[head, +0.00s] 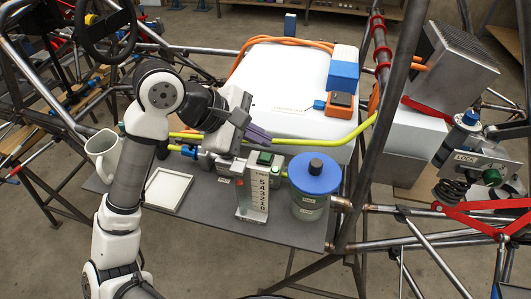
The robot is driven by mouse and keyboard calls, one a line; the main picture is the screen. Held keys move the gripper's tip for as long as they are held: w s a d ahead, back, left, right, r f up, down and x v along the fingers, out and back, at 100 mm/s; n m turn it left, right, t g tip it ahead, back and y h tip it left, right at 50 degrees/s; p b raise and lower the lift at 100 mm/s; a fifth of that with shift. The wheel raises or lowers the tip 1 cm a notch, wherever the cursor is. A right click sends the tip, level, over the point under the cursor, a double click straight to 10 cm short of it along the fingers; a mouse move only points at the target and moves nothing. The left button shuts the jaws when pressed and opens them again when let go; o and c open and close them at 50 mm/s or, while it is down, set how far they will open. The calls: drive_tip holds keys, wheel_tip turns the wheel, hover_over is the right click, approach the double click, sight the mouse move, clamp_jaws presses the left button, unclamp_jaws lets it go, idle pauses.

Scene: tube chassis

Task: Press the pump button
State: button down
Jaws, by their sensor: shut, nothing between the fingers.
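A grey box with a green button (265,158) on its top stands on the dark shelf; I take this button as the pump button, though no readable label confirms it. My gripper (262,138) is shut and empty, its purple-grey fingers pointing right. In the picture the fingertips lie just above the green button, apart from it; the exact gap in depth is hard to tell. A white numbered gauge (257,200) stands in front of the box, with a small red spot (240,181) at its left side.
A blue-lidded jar (314,174) stands right of the gauge. A white tray (166,191) and a white mug (103,152) are on the left of the shelf (205,226). A yellow-green hose (330,140) runs behind my gripper. Steel chassis tubes (374,135) rise at the right.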

sight(260, 157)
drive_tip(key=shift+r+p, duration=0.4)
drive_tip(key=shift+r, duration=1.45)
